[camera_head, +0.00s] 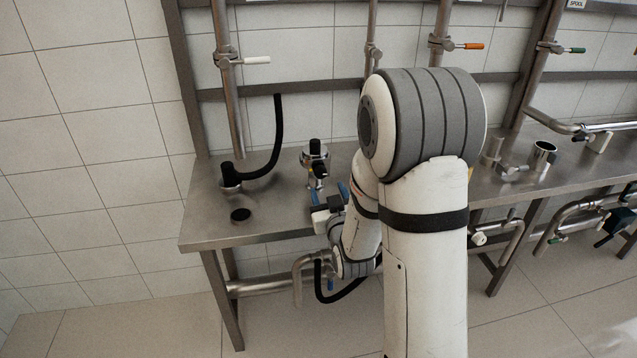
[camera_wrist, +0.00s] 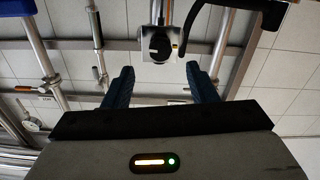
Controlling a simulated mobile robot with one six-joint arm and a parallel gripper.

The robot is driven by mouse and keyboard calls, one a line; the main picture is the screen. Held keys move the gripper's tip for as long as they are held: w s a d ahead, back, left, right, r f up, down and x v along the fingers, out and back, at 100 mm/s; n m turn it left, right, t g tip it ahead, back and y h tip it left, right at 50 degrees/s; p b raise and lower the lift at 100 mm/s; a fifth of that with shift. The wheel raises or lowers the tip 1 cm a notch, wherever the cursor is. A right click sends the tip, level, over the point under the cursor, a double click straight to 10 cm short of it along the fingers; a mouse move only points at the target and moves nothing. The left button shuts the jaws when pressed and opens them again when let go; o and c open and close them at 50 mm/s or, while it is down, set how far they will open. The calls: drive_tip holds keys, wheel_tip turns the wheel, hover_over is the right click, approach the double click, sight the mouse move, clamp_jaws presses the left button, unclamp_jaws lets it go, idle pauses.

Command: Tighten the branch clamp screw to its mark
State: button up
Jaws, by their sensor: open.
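A metal fitting (camera_head: 314,157) with a black top stands on the steel bench, just beyond my gripper (camera_head: 329,194). A dark knob-like part on its near side, probably the clamp screw (camera_head: 320,171), faces my gripper. In the wrist view the dark round end (camera_wrist: 157,46) of the fitting shows at the top, between and beyond the fingertips. A small yellowish piece (camera_wrist: 178,38) sits at its right side. My gripper (camera_wrist: 160,80) is open and empty, its two dark blue fingers apart and not touching the fitting. I cannot make out a mark.
A black hose (camera_head: 277,130) rises from a bench port left of the fitting. Vertical pipes with coloured valve handles (camera_head: 257,60) stand behind. Metal cups (camera_head: 543,152) are at the right.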

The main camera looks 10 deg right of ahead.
sight(321, 175)
drive_tip(key=w, duration=0.6)
drive_tip(key=shift+w+p, duration=0.4)
drive_tip(key=shift+c, duration=0.4)
